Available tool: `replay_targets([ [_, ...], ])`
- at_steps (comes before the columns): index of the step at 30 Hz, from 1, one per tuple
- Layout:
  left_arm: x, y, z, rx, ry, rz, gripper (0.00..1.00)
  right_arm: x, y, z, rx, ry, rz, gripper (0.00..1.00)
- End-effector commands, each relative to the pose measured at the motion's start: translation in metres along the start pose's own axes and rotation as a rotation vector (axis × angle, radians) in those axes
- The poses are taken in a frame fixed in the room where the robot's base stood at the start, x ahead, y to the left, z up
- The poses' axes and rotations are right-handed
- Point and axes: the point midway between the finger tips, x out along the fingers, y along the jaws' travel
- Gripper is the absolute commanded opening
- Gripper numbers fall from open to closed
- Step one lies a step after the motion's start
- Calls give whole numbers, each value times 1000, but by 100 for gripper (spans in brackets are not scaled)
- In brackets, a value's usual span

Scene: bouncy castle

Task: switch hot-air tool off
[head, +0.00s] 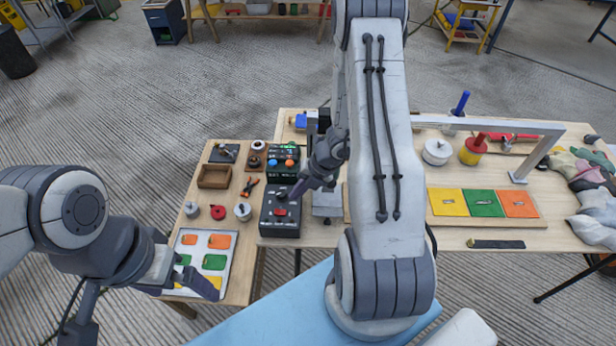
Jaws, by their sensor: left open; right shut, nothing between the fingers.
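A black switch box (281,224) with a red switch (281,212) on top stands at the front edge of the wooden table; its lettering is too small to read. My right gripper (294,194) is shut and empty, with its tip just over the back right of this box, close to the red switch. I cannot tell whether it touches. Which way the switch is set is unclear. No part is clearly recognisable as the hot-air tool.
A panel with coloured buttons (285,162) stands behind the switch box. The white board with coloured cards (201,241), several weights and a wooden tray (214,176) lie left. My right arm hides the table's middle. A grey frame (545,150) and coloured tiles (483,203) stand right.

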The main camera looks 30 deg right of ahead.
Motion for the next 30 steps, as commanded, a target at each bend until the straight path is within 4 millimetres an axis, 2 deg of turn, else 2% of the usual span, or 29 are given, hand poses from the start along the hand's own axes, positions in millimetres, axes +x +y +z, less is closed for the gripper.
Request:
replay_targets([
  [1,-3,0,0,0,0,0,100,-14,0,1,1,-6,0,0],
  [3,-6,0,0,0,0,0,100,-28,0,1,2,-4,0,0],
  [10,-12,1,-1,-1,0,0,100,-55,-2,0,1,-1,1,0],
  [23,-12,1,-1,0,0,0,100,-59,-3,0,0,1,0,0],
  [26,-3,0,0,0,0,0,100,-55,-2,1,-4,-1,5,0],
  [30,24,-2,1,0,0,0,100,-48,5,3,-13,-5,22,0],
])
